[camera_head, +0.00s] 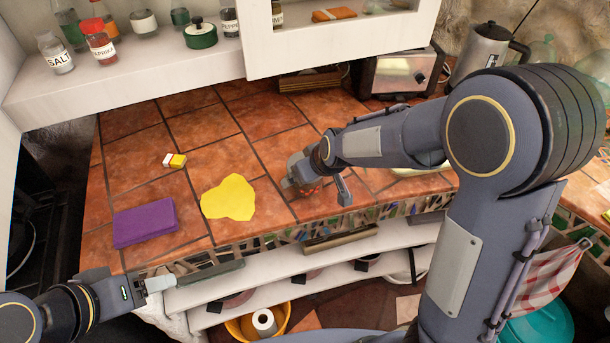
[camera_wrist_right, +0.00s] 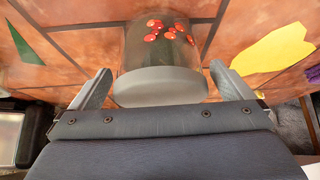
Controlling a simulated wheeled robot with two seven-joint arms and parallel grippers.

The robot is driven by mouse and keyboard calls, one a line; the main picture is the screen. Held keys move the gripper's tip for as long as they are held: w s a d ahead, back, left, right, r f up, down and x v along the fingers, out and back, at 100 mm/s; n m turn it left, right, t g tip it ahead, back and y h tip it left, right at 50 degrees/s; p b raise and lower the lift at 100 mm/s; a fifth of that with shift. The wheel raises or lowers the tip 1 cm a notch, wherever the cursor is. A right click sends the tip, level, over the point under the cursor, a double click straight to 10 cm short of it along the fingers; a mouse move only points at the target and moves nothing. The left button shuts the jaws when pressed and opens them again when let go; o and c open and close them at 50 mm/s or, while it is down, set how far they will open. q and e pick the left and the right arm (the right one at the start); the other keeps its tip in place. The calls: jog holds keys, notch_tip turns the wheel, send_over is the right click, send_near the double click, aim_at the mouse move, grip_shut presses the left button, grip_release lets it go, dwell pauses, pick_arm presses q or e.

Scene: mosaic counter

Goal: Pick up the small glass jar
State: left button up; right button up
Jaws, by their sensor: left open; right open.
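The small glass jar (camera_wrist_right: 160,48) shows in the right wrist view, with a grey lid and red spots on its clear side. My right gripper (camera_wrist_right: 160,78) is open, with one finger on each side of the jar and narrow gaps between. In the head view, the right gripper (camera_head: 318,181) is at the counter's front edge and mostly hides the jar. My left gripper (camera_head: 192,277) is open and empty, low in front of the counter at the lower left.
On the tiled counter (camera_head: 245,125) lie a yellow flat piece (camera_head: 229,198), a purple block (camera_head: 145,222) and a small yellow-and-white block (camera_head: 175,160). A toaster (camera_head: 398,73) and a steel kettle (camera_head: 482,55) stand at the back right. A shelf (camera_head: 120,76) with spice jars overhangs the back.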

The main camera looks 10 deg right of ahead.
jog(key=shift+x, duration=1.2)
jog(key=shift+r, duration=0.1)
jog(key=c, duration=1.1)
